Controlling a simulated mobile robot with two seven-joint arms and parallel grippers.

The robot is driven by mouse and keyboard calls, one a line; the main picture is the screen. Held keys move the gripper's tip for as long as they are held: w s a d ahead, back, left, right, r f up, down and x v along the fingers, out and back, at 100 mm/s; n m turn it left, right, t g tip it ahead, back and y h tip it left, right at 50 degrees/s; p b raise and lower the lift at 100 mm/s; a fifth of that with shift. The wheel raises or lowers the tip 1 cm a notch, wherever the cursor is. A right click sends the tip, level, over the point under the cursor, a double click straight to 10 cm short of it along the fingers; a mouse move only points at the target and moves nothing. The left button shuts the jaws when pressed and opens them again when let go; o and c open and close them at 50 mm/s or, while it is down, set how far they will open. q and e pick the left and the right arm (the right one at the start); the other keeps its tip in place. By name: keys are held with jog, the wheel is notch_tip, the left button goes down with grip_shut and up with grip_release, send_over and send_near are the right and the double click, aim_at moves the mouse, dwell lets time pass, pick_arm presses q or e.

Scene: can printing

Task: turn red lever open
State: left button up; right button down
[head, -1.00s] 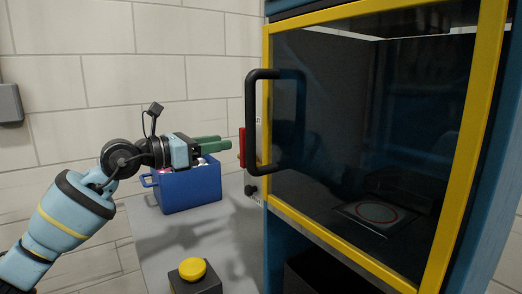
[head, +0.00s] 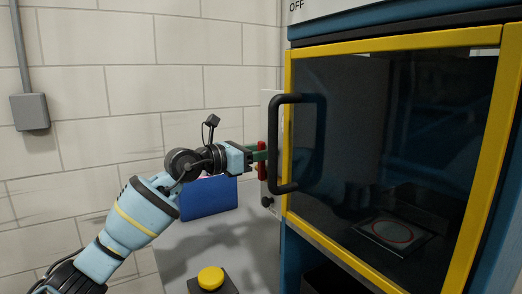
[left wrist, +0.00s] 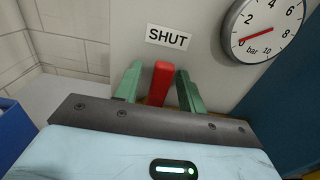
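The red lever (head: 262,173) is on the light side panel of the machine, left of the door's black handle. In the left wrist view the red lever (left wrist: 158,82) stands nearly upright below a "SHUT" label (left wrist: 169,38). My left gripper (head: 262,153) is at the lever in the head view. In the left wrist view my left gripper's green fingers (left wrist: 158,85) stand on either side of the lever, with narrow gaps visible, so it is open around it. The lever's lower end is hidden behind the gripper body. My right gripper is not in view.
A pressure gauge (left wrist: 264,28) is right of the lever, its needle near 0. The machine's yellow-framed door (head: 395,43) is closed. A blue crate (head: 208,198) stands behind my left arm. A yellow button (head: 210,278) is on the grey surface in front.

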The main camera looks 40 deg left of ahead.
pick_arm(q)
grip_shut()
jog(key=shift+d, duration=0.1)
dwell(0.4)
jog(key=shift+s+d+m, duration=0.2)
jog(key=shift+d+m, duration=0.1)
jog(key=shift+m, duration=0.5)
jog(key=s+d+f+m+b, duration=0.2)
jog(key=d+f+m+b, duration=0.3)
jog(key=m, duration=1.1)
jog(key=shift+f+m+b, duration=0.3)
jog(key=shift+f+b, duration=0.45)
jog(key=shift+f, duration=0.05)
jog(key=shift+d, duration=0.1)
